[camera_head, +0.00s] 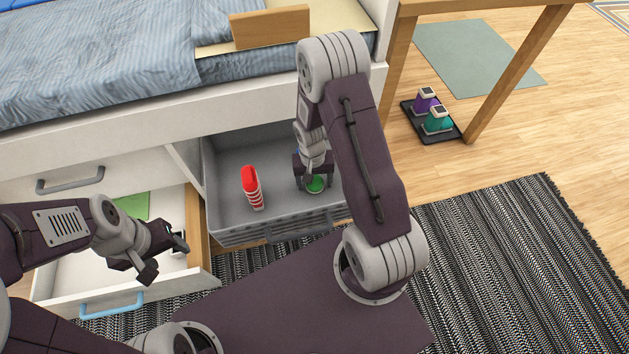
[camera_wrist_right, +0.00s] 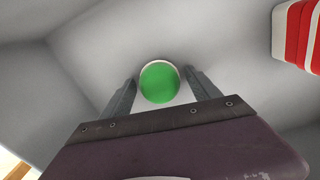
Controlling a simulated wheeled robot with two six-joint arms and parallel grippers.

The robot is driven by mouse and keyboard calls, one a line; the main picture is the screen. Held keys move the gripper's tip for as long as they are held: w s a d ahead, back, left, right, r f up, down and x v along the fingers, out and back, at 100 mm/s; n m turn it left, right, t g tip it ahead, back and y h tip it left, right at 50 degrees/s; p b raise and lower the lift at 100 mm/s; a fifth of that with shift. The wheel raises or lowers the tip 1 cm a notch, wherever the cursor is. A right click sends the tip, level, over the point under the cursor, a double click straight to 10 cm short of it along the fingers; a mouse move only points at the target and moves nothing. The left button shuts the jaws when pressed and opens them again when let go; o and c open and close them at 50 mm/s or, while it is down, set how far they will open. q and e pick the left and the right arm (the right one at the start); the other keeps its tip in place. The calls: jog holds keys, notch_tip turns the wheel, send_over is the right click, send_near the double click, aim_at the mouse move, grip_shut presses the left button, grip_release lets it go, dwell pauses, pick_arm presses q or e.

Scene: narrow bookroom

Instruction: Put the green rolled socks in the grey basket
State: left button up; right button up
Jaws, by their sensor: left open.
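The grey basket (camera_head: 228,160) sits under the bed and is pulled partly out. The green rolled socks (camera_head: 316,185) are inside it, on the right side; in the right wrist view the green round end (camera_wrist_right: 160,82) shows with a pale rim. My right gripper (camera_head: 312,178) reaches down into the basket just over the socks. Its fingers (camera_wrist_right: 160,88) are apart, one on each side of the socks, with small gaps visible. My left gripper (camera_head: 168,257) is open and empty above the white drawer.
The open white drawer (camera_head: 85,270) holds a green flat item (camera_head: 134,205). A table with wooden legs (camera_head: 515,75) stands at the right; a black tray (camera_head: 447,134) lies near it.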

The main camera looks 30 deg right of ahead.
notch_tip(320, 180, up, 12)
jog(key=p, duration=0.8)
notch_tip(320, 180, up, 5)
jog(key=n, duration=0.2)
send_over(311, 195)
jog(key=s+a+r+n+t, duration=0.1)
jog(key=s+a+r+n, duration=0.1)
jog(key=s+r, duration=0.4)
jog(key=shift+s+a+y, duration=0.3)
jog(key=shift+s+a, duration=0.2)
jog(key=shift+a, duration=0.05)
jog(key=shift+r, duration=0.1)
